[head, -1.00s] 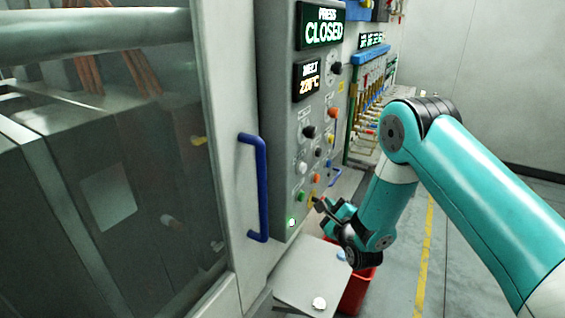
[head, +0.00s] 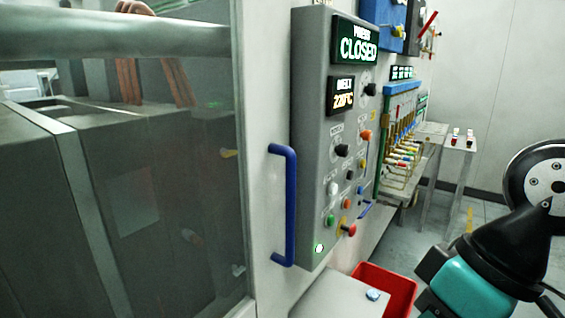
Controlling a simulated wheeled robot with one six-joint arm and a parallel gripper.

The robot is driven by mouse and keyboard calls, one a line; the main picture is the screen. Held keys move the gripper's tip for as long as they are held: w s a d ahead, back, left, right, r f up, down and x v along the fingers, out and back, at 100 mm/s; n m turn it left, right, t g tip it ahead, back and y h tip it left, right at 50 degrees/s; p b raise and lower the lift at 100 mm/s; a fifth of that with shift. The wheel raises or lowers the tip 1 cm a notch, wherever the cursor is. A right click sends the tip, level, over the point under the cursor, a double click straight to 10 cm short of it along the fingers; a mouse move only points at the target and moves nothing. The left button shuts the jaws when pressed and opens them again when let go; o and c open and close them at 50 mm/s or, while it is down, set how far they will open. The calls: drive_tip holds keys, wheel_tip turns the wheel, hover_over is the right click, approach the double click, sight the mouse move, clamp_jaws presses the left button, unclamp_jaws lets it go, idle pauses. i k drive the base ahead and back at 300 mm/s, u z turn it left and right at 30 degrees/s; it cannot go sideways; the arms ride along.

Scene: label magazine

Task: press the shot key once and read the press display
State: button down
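Under these are several coloured keys and knobs, including a green one (head: 330,220), an orange one (head: 346,203) and a white one (head: 332,188). Their labels are too small to read, so I cannot tell which is the shot key. My arm shows at the lower right, apart from the panel. The fingers of my gripper do not show.
A blue door handle (head: 290,205) sticks out left of the panel. A pale shelf (head: 335,298) and a red bin (head: 398,283) stand below it. A rack of hoses (head: 405,150) is behind, with a small table (head: 458,146) farther back. Open floor lies at the right.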

sight(330, 221)
drive_tip(key=u, duration=0.7)
drive_tip(key=i, duration=0.4)
drive_tip(key=z, duration=0.7)
